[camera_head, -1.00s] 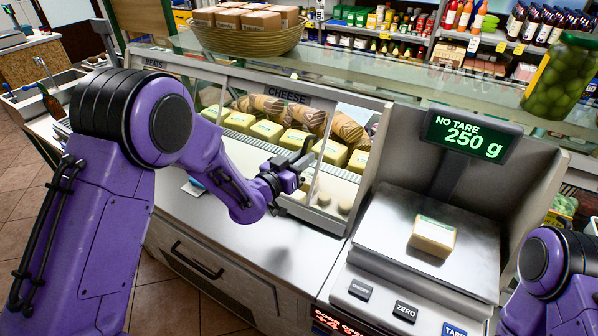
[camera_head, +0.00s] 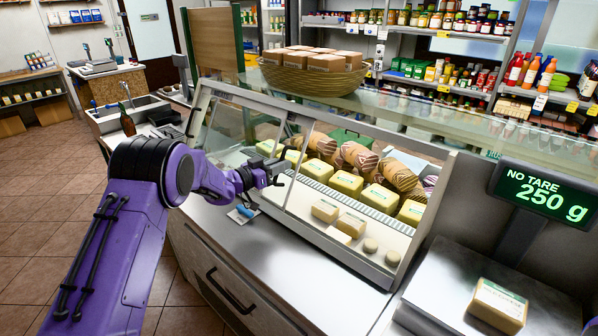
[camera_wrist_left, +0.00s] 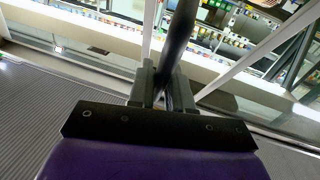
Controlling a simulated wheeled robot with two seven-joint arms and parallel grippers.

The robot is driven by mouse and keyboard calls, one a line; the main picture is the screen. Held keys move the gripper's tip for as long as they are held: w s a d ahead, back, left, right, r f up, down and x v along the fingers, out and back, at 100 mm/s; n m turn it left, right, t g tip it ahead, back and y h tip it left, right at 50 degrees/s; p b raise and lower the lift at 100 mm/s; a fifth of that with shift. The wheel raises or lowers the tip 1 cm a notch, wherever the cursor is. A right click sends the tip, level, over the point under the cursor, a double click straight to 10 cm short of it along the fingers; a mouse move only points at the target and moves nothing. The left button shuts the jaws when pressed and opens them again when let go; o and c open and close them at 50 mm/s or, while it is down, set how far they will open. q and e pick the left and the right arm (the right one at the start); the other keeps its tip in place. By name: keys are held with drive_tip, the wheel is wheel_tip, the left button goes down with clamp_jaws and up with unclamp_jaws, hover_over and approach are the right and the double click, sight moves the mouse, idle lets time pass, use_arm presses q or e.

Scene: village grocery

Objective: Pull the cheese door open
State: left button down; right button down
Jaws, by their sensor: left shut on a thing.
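The cheese door is a glass panel with a pale metal frame (camera_head: 291,186) on the display case in the head view. My left gripper (camera_head: 270,172) is at the door's right edge, shut on its dark upright handle (camera_wrist_left: 181,38). In the left wrist view the handle stands between the fingers (camera_wrist_left: 165,92). Yellow cheese blocks (camera_head: 346,183) and patterned cheeses (camera_head: 358,156) lie to the right of the gripper, with an open-looking front before them. My right gripper is not in view.
A scale with a wrapped cheese (camera_head: 498,305) and a display (camera_head: 543,196) stands at the right. A basket of boxes (camera_head: 315,75) sits on the case top. The steel counter (camera_head: 290,262) is mostly clear, with a small blue-handled item (camera_head: 243,211) on it.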

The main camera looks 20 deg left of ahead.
use_arm(q)
drive_tip(key=shift+w+a, duration=0.1)
drive_tip(key=shift+a, duration=0.15)
drive_tip(key=c, duration=1.1)
unclamp_jaws()
drive_tip(key=b+v, duration=0.2)
drive_tip(key=v, duration=0.8)
drive_tip(key=shift+a, duration=0.1)
drive_tip(key=shift+s, duration=0.25)
